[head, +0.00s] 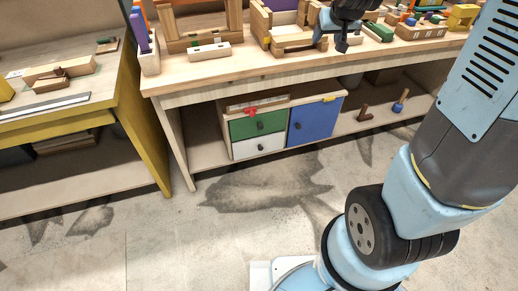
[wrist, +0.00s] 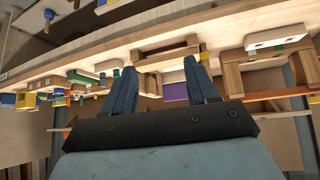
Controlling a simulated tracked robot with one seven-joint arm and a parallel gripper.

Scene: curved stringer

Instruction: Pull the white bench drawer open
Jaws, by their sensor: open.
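The white drawer (head: 246,150) is the lower left front of a small cabinet on the shelf under the wooden workbench, in the head view. It has a dark knob and looks closed, flush with the green drawer (head: 242,131) above it. I cannot make out the white drawer in the wrist view. My gripper (head: 341,44) is above the workbench top, up and to the right of the drawer and apart from it. In the wrist view my gripper (wrist: 160,68) has its two dark blue fingers spread, with nothing held between them.
A blue cabinet door (head: 316,121) is right of the drawers. The workbench top (head: 240,70) overhangs the cabinet and carries wooden frames and blocks. A yellow-sided bench (head: 146,120) stands at left. The floor before the cabinet is clear.

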